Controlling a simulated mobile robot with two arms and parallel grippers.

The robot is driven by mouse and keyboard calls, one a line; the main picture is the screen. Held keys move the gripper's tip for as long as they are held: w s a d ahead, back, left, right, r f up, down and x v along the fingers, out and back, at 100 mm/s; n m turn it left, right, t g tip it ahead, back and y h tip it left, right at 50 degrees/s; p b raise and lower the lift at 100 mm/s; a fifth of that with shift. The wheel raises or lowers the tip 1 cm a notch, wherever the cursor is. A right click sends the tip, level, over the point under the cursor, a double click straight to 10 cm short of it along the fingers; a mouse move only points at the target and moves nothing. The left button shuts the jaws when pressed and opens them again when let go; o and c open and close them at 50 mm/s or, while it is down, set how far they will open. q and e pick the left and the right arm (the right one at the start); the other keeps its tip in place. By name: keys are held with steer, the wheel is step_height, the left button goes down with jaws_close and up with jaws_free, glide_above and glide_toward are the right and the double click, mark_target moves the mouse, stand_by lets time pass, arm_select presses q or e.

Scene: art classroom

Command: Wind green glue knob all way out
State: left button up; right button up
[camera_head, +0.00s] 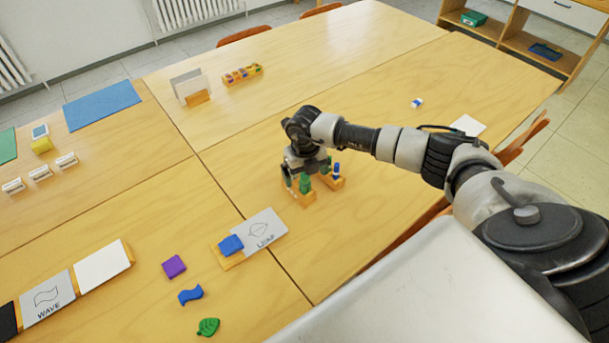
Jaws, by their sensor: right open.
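The green glue stick (304,184) stands upright in a small wooden block (304,198) near the middle of the tables. Another green piece (326,164) shows just behind it, partly hidden by the gripper. My right gripper (304,172) points down over the green glue stick, with its fingers open around or close beside it; contact cannot be made out. A blue and white stick (336,170) stands in a wooden block (335,183) just to the right. The green knob itself is too small to tell apart. My left gripper is not in view.
A purple block (174,266), blue wave (191,294) and green leaf (208,327) lie nearer. An eraser (417,103) lies back right.

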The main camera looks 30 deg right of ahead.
steer(key=n+b, duration=0.2)
steer(key=n, duration=0.3)
steer(key=shift+f+n, duration=0.1)
steer(key=shift+n, duration=0.2)
steer(key=n+b, duration=0.2)
steer(key=n, duration=0.2)
stand_by(0.3)
steer(key=shift+c, duration=0.4)
steer(key=c, duration=1.4)
